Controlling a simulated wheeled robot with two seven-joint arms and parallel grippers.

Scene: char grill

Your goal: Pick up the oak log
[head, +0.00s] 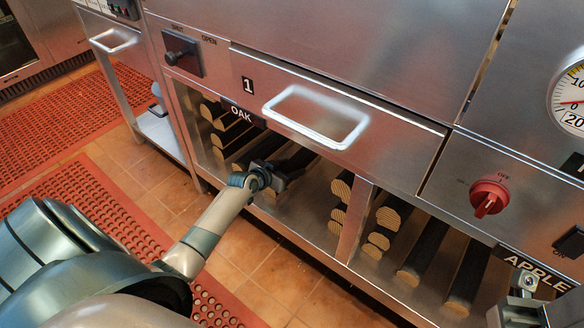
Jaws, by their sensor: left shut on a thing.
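Dark oak logs with pale cut ends (228,137) lie stacked in the open shelf under the OAK label (241,114).
A steel front with a handle (318,142) hangs over the shelf. A divider post (354,222) stands to the right, with more logs (425,251) beyond it toward the APPLE label (536,272). The tiled floor (262,262) in front is clear.

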